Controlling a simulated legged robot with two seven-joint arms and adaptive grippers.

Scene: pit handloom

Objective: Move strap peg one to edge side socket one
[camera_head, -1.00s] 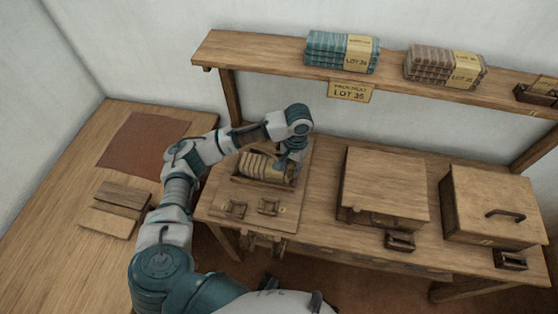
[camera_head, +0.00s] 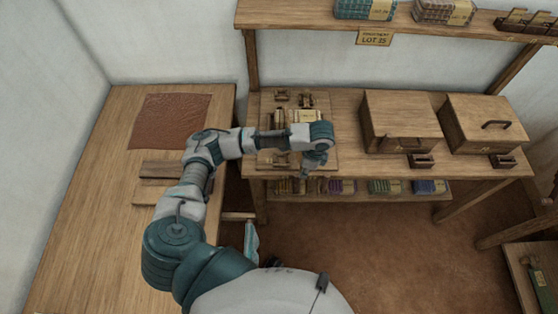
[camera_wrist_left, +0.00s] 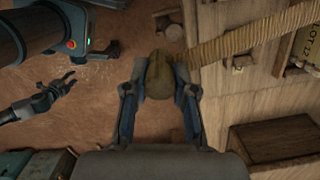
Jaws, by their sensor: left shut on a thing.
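My left gripper (camera_head: 312,172) is above the front edge of the bench, in front of the wooden board (camera_head: 322,133). In the left wrist view the left gripper (camera_wrist_left: 160,88) is shut on the olive-brown end of a woven strap (camera_wrist_left: 255,33). The strap runs from the jaws to the upper right over the board. I take the held end (camera_wrist_left: 158,72) for strap peg one; the fingers hide part of it. Small wooden socket blocks (camera_head: 280,161) sit at the board's near edge, partly behind my arm. My right gripper (camera_wrist_left: 68,83) appears open and empty at the left of the wrist view.
Two wooden boxes (camera_head: 400,115) (camera_head: 485,120) stand on the bench to the right. A shelf (camera_head: 290,14) with cloth bundles runs above. Several bundles (camera_head: 385,186) lie under the bench. A side table (camera_head: 95,190) with a brown sheet (camera_head: 168,121) is at left. Open floor (camera_head: 370,240) lies in front.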

